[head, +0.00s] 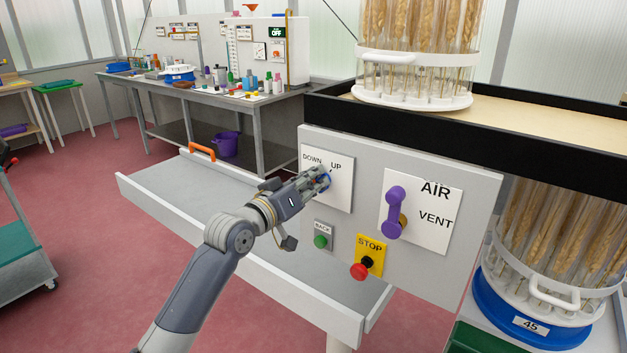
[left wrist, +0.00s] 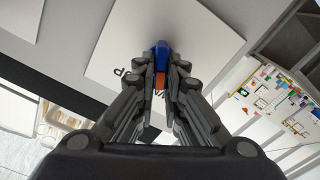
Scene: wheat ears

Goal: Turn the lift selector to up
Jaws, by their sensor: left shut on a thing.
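The lift selector (left wrist: 161,49) is a blue knob with an orange part, on a white plate (head: 342,199) marked DOWN and UP on the grey control panel. My left gripper (head: 321,178) reaches it from the lower left and is shut on it. In the left wrist view the knob sits between the two fingers (left wrist: 163,72). In the head view the fingers hide most of it, with only a bit of blue showing. I cannot tell which label it points to. My right gripper is not in view.
Right of the selector is a purple lever (head: 394,212) on the AIR/VENT plate. Below are a green button (head: 320,241) and a red STOP button (head: 359,271). A grey tray (head: 210,195) with an orange handle lies behind my left arm. Wheat-ear carousels (head: 415,60) stand right.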

